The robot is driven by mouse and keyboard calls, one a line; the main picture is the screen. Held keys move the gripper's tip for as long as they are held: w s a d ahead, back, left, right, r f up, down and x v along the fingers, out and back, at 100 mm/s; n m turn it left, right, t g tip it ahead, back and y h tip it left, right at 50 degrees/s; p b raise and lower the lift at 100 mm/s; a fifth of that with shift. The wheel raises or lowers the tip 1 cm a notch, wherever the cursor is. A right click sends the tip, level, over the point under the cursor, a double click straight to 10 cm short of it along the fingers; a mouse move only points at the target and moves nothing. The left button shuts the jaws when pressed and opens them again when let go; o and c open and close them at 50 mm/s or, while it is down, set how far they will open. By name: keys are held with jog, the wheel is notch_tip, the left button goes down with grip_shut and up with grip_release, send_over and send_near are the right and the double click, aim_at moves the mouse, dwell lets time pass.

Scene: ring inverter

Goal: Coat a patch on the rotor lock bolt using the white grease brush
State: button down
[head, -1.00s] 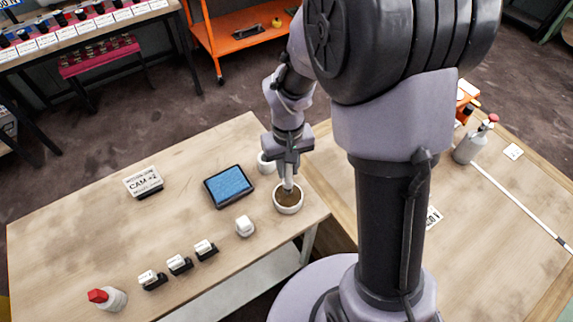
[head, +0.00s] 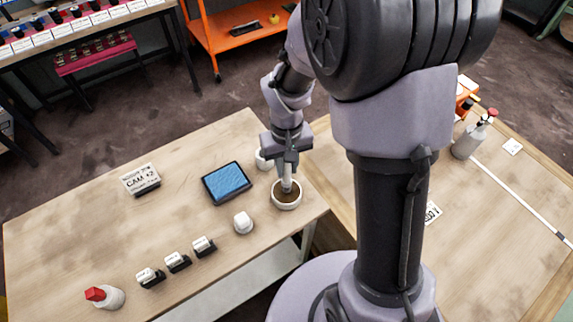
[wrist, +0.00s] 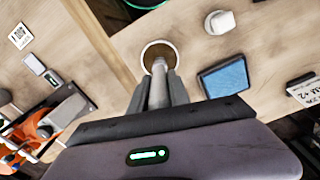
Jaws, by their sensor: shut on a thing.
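My gripper (head: 287,165) is shut on the pale handle of the white brush (head: 287,184) and holds it pointing down. The brush (wrist: 158,88) also shows between the fingers in the wrist view. Its lower end reaches into a round white bowl (head: 287,206) with brown contents, near the right end of the left table. Whether the bristles touch the contents is hidden. In the wrist view the bowl (wrist: 146,54) lies just beyond the fingertips. I cannot make out the rotor lock bolt in either view.
A blue-topped pad (head: 227,183), a white knob-like piece (head: 243,222) and a white cup (head: 262,160) stand near the bowl. Several small black-and-white blocks (head: 178,262) and a red-capped bottle (head: 104,297) are at the front left. A CAM sign (head: 141,179) stands farther back.

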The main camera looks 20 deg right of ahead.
jog(key=shift+s+f+b, duration=0.1)
jog(key=shift+f+b, duration=0.2)
jog(key=shift+f, duration=0.15)
dwell(1.0)
jog(key=shift+r, duration=0.1)
notch_tip(320, 180, up, 7)
jog(key=p, duration=0.6)
